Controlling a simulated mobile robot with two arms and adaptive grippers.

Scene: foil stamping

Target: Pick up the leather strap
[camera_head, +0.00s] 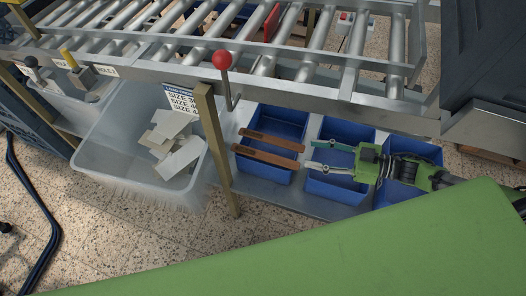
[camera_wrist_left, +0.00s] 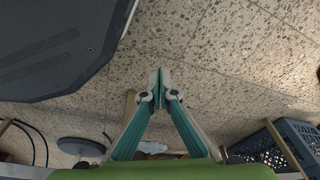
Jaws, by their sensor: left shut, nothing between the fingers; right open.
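Two brown leather straps, an upper one (camera_head: 273,140) and a lower one (camera_head: 265,158), lie side by side across the left blue bin (camera_head: 283,117), roughly level with its rim. My right gripper (camera_head: 313,156) reaches in from the right over the middle blue bin. Its fingers are spread open and point left toward the right ends of the straps. A small gap seems to separate the fingertips from the straps, with nothing between the fingers. My left gripper (camera_wrist_left: 159,88) shows only in the left wrist view, with its fingertips together and empty above the speckled floor.
The middle (camera_head: 340,131) and right (camera_head: 414,149) blue bins stand alongside. A roller conveyor (camera_head: 150,50) runs above and behind. A brass-coloured post (camera_head: 215,150) and a red-knobbed lever (camera_head: 222,60) stand left of the straps. A translucent tub (camera_head: 100,150) holds pale pieces.

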